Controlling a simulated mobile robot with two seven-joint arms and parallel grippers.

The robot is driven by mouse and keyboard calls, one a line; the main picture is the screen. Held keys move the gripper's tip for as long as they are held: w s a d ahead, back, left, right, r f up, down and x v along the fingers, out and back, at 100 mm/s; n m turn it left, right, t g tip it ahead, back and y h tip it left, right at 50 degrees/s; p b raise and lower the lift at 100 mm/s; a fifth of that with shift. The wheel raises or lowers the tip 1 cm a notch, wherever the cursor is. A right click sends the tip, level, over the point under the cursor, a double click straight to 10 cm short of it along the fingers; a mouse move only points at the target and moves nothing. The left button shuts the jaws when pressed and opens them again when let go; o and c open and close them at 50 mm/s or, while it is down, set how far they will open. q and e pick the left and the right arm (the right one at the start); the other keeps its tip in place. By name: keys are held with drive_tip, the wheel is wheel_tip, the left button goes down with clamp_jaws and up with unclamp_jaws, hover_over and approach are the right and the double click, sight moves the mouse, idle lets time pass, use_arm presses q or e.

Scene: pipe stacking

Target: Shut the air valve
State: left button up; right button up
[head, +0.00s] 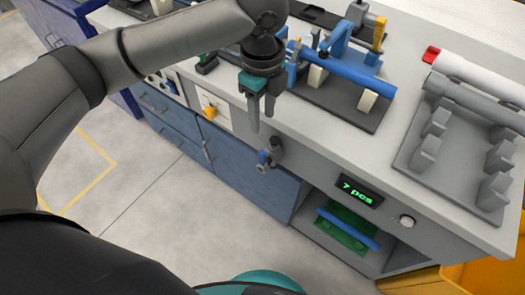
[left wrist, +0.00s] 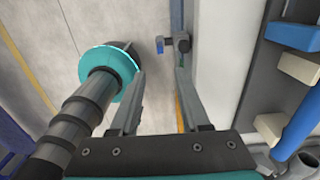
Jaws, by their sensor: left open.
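The air valve (head: 272,152) is a small grey fitting with a blue handle (head: 264,158), sticking out from the front of the bench below the worktop edge. The valve (left wrist: 181,42) also shows in the left wrist view at the top, with its blue handle (left wrist: 160,45) on the left side. My left gripper (head: 262,120) points down just above the valve, apart from it. In the left wrist view the two fingers (left wrist: 159,73) are spread with nothing between them. I cannot tell the handle's exact angle. My right gripper is in neither view.
The bench worktop (head: 335,150) carries a blue pipe (head: 350,73) on a fixture behind the gripper and a grey pipe rack (head: 455,145) at right. A display (head: 359,191) reads "7 pcs". A yellow bin (head: 490,277) stands lower right. The floor (head: 190,215) before the blue drawers is clear.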

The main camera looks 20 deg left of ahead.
use_arm(q)
drive_tip(key=b, duration=0.2)
hover_over(262, 152)
wheel_tip(262, 152, down, 5)
drive_tip(key=shift+f, duration=0.1)
wheel_tip(262, 152, down, 2)
drive_tip(key=shift+f+b, duration=0.1)
drive_tip(key=shift+b, duration=0.25)
wheel_tip(262, 152, down, 2)
drive_tip(key=shift+f+b, duration=0.2)
drive_tip(key=shift+b, duration=0.3)
drive_tip(key=shift+f+b, duration=0.7)
drive_tip(key=shift+f, duration=0.8)
drive_tip(key=shift+f+b, duration=0.3)
drive_tip(key=shift+f, duration=0.5)
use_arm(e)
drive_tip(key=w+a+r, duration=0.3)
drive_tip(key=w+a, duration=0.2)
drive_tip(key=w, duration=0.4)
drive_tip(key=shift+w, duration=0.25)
use_arm(q)
clamp_jaws()
